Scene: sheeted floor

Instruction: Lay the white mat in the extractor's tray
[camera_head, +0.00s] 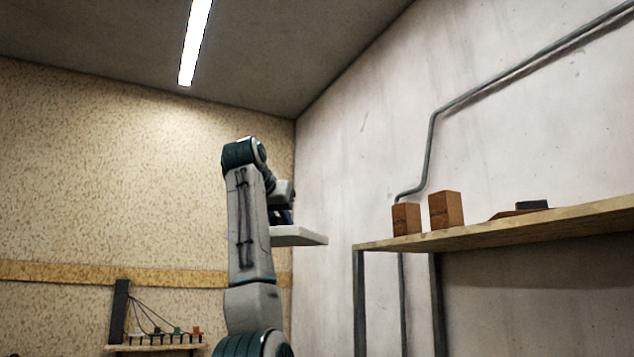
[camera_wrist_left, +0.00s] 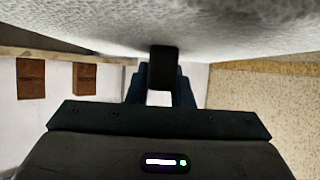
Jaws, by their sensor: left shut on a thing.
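The white mat (camera_head: 300,237) is a flat, pale slab held up in the air, near the middle of the head view. My left gripper (camera_head: 284,220) is shut on the mat, at the end of my raised left arm, which hides part of both. In the left wrist view the mat (camera_wrist_left: 75,22) fills the top of the picture as a rough whitish surface, with the dark finger of my left gripper (camera_wrist_left: 163,70) against it. I see neither the extractor nor its tray in these views. My right gripper is not in view.
A wooden shelf (camera_head: 480,236) on dark legs stands at the right wall. It bears two brown boxes (camera_head: 446,210) and a dark block (camera_head: 532,205). A small rack with cables (camera_head: 155,338) stands low at the left. A pipe (camera_head: 434,130) runs up the wall. The space around the mat looks clear.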

